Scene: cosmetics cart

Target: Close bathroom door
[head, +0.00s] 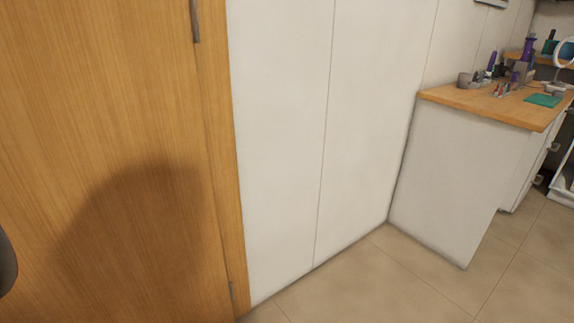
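A wooden door (110,110) fills the left side of the head view, close to me. My gripper is not in view. A dark rounded shape shows at the left edge; I cannot tell what it is.
A white panelled wall (320,120) runs right from the door frame. A white counter with a wooden top (470,98) juts out at the right, holding bottles and small cosmetics. The tiled floor (370,285) is clear in front of the wall.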

